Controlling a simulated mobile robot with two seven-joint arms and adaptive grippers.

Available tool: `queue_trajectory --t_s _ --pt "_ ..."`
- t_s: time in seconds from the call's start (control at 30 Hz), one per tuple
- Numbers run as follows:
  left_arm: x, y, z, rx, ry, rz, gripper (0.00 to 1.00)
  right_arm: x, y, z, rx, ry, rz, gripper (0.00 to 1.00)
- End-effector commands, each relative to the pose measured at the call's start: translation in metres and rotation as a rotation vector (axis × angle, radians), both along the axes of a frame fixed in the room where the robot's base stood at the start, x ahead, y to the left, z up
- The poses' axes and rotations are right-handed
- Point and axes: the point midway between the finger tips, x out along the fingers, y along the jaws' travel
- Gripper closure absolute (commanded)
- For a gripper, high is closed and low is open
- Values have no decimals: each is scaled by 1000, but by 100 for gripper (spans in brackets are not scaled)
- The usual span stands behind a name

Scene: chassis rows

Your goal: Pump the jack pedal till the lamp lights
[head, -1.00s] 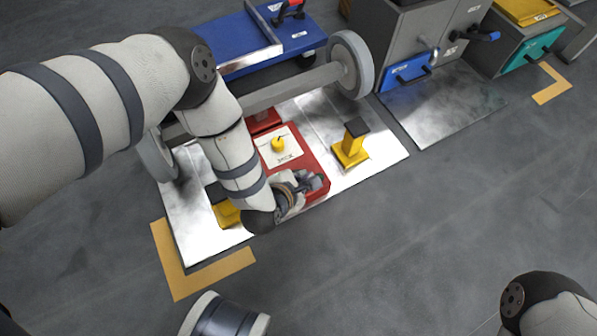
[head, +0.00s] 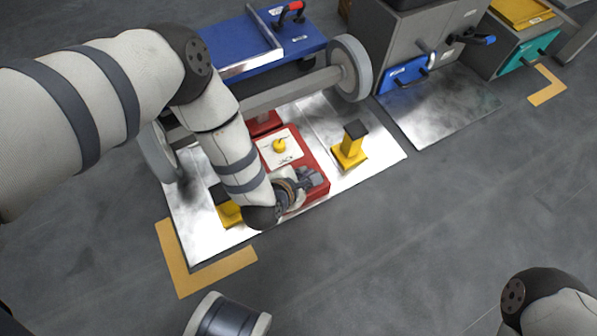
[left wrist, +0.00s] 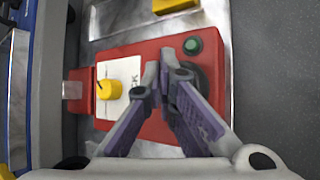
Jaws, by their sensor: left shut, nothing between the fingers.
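The red jack (head: 314,164) lies on a shiny metal plate, with a white JACK label and a yellow knob (head: 279,146) on top. In the left wrist view, a round green lamp (left wrist: 192,46) sits at one end of the jack; it looks dull green. A dark part beside it (left wrist: 208,72), possibly the pedal, is partly hidden behind my fingers. My left gripper (head: 312,178) is shut and empty over that end of the jack; its fingertips also show in the left wrist view (left wrist: 164,72). I cannot tell whether they touch it. My right gripper is out of view.
Two yellow stands with black tops, one right of the jack (head: 350,156) and one (head: 229,214) partly behind my left arm, stand on the metal plate (head: 385,150). A wheeled axle (head: 295,88) and blue cart (head: 225,45) lie behind.

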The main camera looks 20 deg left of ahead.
Motion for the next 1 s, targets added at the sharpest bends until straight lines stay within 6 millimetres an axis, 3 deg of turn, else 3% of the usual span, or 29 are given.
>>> queue_trajectory --t_s 0.27,0.8,1.0 --pt "0 0 1 0 0 0 100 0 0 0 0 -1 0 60" --pt "0 0 52 -1 -2 0 100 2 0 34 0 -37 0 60" --pt "0 0 49 -1 1 0 100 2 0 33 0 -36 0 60"
